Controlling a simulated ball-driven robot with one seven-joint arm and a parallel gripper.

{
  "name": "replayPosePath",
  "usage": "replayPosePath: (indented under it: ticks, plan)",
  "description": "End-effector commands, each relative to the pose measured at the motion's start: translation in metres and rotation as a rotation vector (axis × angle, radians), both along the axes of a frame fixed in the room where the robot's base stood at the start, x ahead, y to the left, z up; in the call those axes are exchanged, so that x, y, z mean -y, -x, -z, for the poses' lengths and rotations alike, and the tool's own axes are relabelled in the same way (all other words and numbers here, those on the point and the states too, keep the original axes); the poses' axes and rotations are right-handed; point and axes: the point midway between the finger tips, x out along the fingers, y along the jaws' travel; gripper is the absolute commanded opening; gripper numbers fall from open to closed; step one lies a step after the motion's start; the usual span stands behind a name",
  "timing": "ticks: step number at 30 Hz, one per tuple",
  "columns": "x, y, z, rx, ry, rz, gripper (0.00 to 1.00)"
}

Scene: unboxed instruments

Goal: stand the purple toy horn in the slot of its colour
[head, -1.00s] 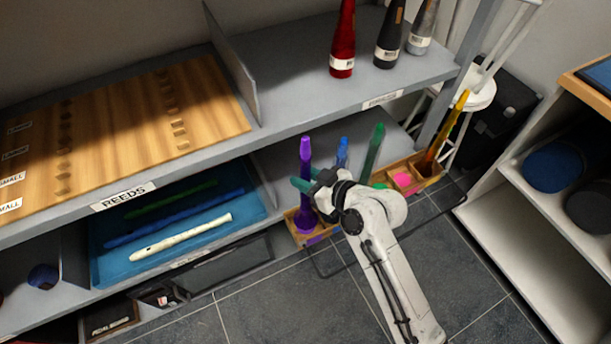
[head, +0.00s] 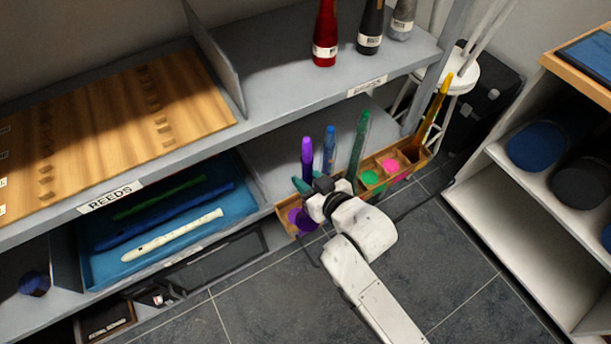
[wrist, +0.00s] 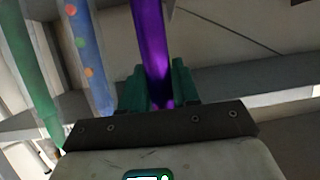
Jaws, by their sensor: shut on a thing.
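The purple toy horn (head: 307,155) is upright in my gripper (head: 304,186), whose teal fingers are closed around its tube. It also shows between the fingers in the wrist view (wrist: 150,40). Its flared purple lower end (head: 305,220) is over or in the left end of the wooden slotted rack (head: 284,222). My gripper partly hides that end, and I cannot tell whether the horn rests on the slot floor. Purple colour at the left end marks a slot there.
Blue (head: 329,145) and green (head: 360,140) horns stand close to the right. A yellow horn (head: 437,110) leans in the rack's right end. Green (head: 370,177) and pink (head: 390,165) slots show empty. The shelf edge (head: 240,133) is above left. Floor (head: 270,300) in front is clear.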

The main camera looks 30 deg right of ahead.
Motion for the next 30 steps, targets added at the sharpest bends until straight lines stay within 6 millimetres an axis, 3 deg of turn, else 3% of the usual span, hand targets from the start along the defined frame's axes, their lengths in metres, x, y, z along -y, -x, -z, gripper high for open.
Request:
replayPosePath:
  ticks: [3, 14, 30]
  plan:
    - [-0.002, 0.004, -0.005, 0.004, -0.001, 0.017, 0.00]
    - [0.003, -0.010, 0.008, -0.010, 0.000, -0.064, 0.00]
    - [-0.006, -0.043, 0.006, 0.010, -0.005, -0.301, 0.00]
